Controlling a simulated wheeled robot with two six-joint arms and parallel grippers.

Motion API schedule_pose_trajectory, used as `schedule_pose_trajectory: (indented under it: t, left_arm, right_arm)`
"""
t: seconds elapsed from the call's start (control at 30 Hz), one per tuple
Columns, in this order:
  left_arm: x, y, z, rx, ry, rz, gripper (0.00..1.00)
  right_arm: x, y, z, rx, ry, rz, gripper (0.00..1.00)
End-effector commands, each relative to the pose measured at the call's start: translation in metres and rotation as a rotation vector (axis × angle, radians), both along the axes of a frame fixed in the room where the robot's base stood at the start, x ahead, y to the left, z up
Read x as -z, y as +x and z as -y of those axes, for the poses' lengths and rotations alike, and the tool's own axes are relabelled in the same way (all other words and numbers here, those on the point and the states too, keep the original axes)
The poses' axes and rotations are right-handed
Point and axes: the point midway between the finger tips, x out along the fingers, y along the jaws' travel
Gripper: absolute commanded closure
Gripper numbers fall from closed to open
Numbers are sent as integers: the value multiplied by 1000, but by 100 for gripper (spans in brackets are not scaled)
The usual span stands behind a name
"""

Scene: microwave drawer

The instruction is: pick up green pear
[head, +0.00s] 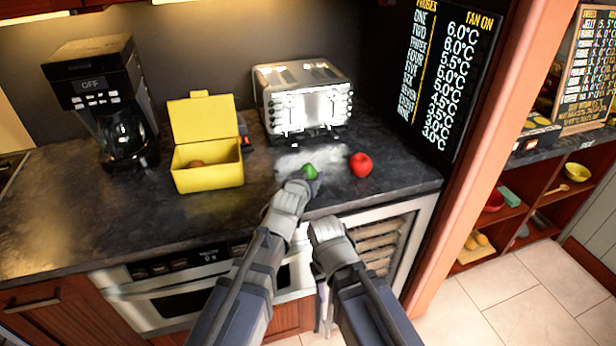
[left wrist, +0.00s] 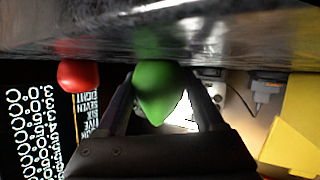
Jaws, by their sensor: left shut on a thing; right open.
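The green pear (head: 310,171) is on the dark counter in front of the toaster, partly hidden by my left gripper (head: 304,180). In the left wrist view the pear (left wrist: 158,92) is between the two fingers of my left gripper (left wrist: 163,98), which is shut on it. The wrist picture is upside down, with the counter at the top, and the pear looks to be at the counter surface. My right gripper (head: 325,312) is open, below the counter's front edge, before the oven and rack front.
A red apple (head: 360,165) lies just right of the pear. An open yellow box (head: 208,178) with a brown item inside stands to the left. A toaster (head: 303,98) is behind, and a coffee maker (head: 103,100) is at the back left. The front left counter is clear.

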Motion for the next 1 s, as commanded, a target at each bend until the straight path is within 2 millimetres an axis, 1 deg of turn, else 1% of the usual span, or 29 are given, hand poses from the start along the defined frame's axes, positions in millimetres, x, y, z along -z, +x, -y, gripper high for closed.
schedule_pose_trajectory:
  t: [0.03,0.1,0.13,0.37,0.57,0.77,1.0]
  left_arm:
    - [0,0,0,0,0,0,87]
    - [0,0,0,0,0,0,94]
    - [0,0,0,0,0,0,95]
    - [-1,0,0,0,0,0,95]
    - [-10,0,0,0,0,0,95]
    - [-33,0,0,0,0,0,95]
    - [-71,0,0,0,0,0,95]
  right_arm:
    - [0,0,0,0,0,0,50]
    - [0,0,0,0,0,0,50]
    - [0,0,0,0,0,0,50]
    - [-1,0,0,0,0,0,50]
    - [-10,0,0,0,0,0,50]
    - [-33,0,0,0,0,0,50]
    - [-71,0,0,0,0,0,50]
